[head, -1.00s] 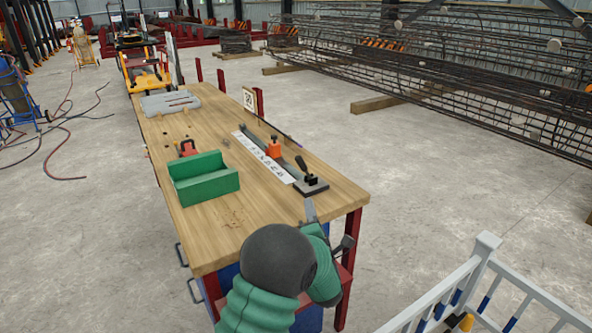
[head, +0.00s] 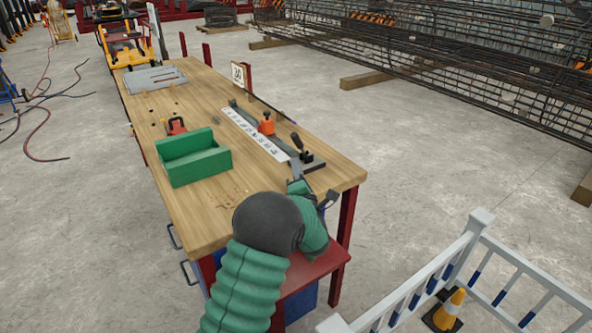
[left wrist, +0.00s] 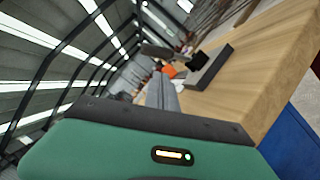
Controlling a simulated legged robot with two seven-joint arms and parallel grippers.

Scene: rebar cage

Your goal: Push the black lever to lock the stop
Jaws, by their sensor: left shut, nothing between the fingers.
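The black lever (head: 297,142) stands tilted up on a dark base (head: 313,162) at the near right end of a grey rail on the wooden table. An orange block (head: 267,123) sits farther along the rail, beside a white ruler strip. I cannot tell which part is the stop. My left gripper (head: 295,164) is shut and empty, its fingertips just on the near side of the lever; contact is unclear. In the left wrist view the shut fingers (left wrist: 162,92) point toward the lever (left wrist: 196,62) and its dark base (left wrist: 210,70). My right gripper is not in view.
A green open box (head: 195,165) stands on the table (head: 215,215) left of the rail, with a red tool (head: 176,126) behind it. A grey plate lies at the far end. A white railing (head: 470,240) and a cone (head: 447,308) stand at right.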

